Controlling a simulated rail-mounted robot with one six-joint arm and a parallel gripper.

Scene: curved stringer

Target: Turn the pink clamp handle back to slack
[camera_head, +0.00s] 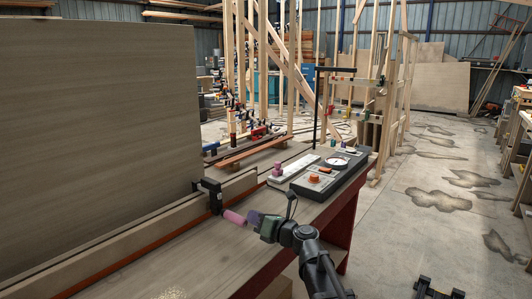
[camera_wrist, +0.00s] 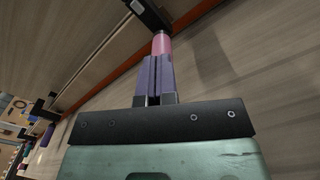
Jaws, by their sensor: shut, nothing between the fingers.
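The pink clamp handle (camera_head: 235,218) sticks out from the black clamp (camera_head: 213,193), which sits at the long board's edge on the bench. In the wrist view the pink handle (camera_wrist: 161,44) lies straight ahead of the fingers, and part of the black clamp (camera_wrist: 150,14) shows beyond it. My gripper (camera_head: 253,218) is just to the right of the handle's end in the head view. In the wrist view my gripper's purple fingers (camera_wrist: 155,76) are shut together, with their tips at the near end of the handle. I cannot tell whether they touch it.
A grey box with dial and orange knob (camera_head: 322,177) and a white strip with a pink knob (camera_head: 291,168) lie on the bench (camera_head: 172,262) to the right. A large wooden panel (camera_head: 95,130) stands at left. The bench front is clear.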

